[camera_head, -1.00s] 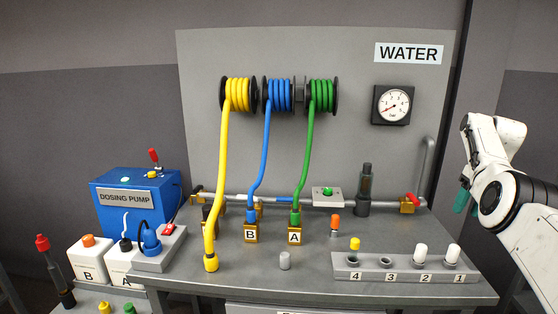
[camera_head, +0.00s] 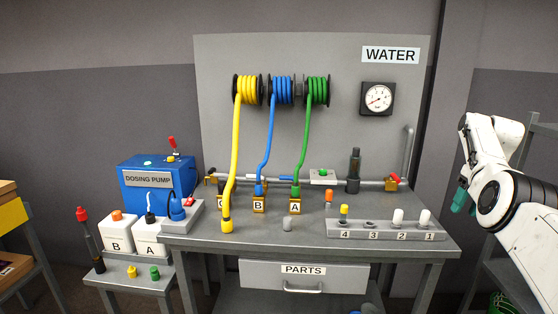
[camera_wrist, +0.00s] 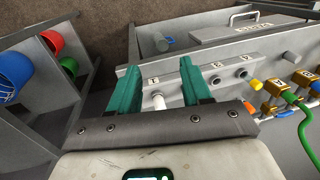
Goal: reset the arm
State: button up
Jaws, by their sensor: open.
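My arm stands at the right edge in the head view, folded up beside the bench. The teal fingers of my gripper (camera_head: 461,198) show there in part, pointing down, off the right side of the bench. In the wrist view my gripper (camera_wrist: 161,88) is open, its two teal fingers apart. A white peg in the numbered block shows between the fingers in that view, farther off. Nothing is held.
A grey bench (camera_head: 200,243) carries the numbered block (camera_head: 386,230), with lettered brass fittings behind. Yellow, blue and green hoses hang from reels. The blue dosing pump (camera_head: 150,196) stands left. Shelves with a blue bucket (camera_wrist: 12,72) and red bucket (camera_wrist: 52,40) lie beside the bench.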

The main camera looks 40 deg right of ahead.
jog(key=w+a+f+n, duration=0.1)
jog(key=w+a+f, duration=0.4)
jog(key=f, duration=0.3)
jog(key=w+a+f, duration=0.4)
jog(key=a+f, duration=0.2)
jog(key=f, duration=0.2)
jog(key=w+a+f+n+g+h, duration=0.1)
jog(key=a+f, duration=0.5)
jog(key=a, duration=0.3)
jog(key=w+a+f+n, duration=0.2)
jog(key=a+f, duration=0.5)
jog(key=a, duration=0.1)
jog(key=s+a+f+n+h, duration=0.15)
jog(key=s+a, duration=0.25)
jog(key=a, duration=0.5)
jog(key=s+a+f+n+y, duration=0.1)
jog(key=s+a+f, duration=0.25)
jog(key=a, duration=0.55)
jog(key=s+a+r+n, duration=0.2)
jog(key=s+a+r, duration=0.1)
jog(key=s+a, duration=0.6)
jog(key=shift+s+a+r, duration=0.3)
jog(key=shift+s+a, duration=0.1)
jog(key=shift+s, duration=0.85)
